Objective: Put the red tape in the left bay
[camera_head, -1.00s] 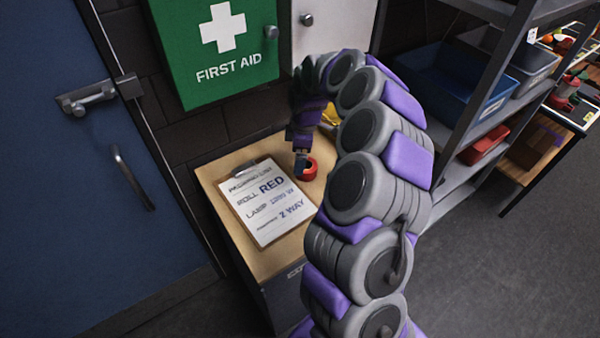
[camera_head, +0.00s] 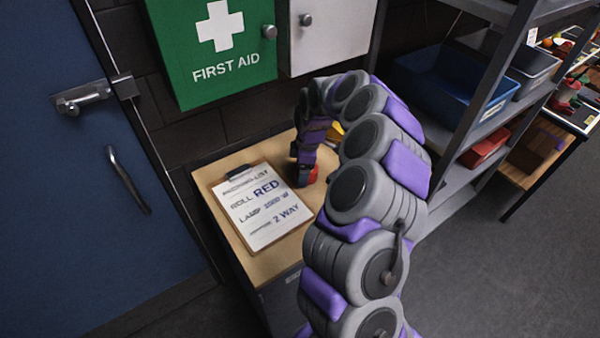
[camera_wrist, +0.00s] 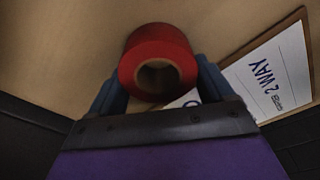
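The red tape (camera_head: 313,174) is a roll at the back of the wooden cabinet top (camera_head: 262,268), partly hidden by my gripper (camera_head: 304,172) in the head view. In the wrist view the roll (camera_wrist: 158,62) lies between the two blue fingers of my gripper (camera_wrist: 161,78), its hole facing the camera. A finger is close along each side of the roll. I cannot tell whether they press on it. No left bay can be made out for certain.
A clipboard (camera_head: 262,205) with a list reading "RED" and "2 WAY" lies beside the tape. Something yellow shows behind my arm. A shelf rack with a blue bin (camera_head: 440,85) and a red bin (camera_head: 484,150) stands right. A first aid cabinet (camera_head: 215,50) hangs behind.

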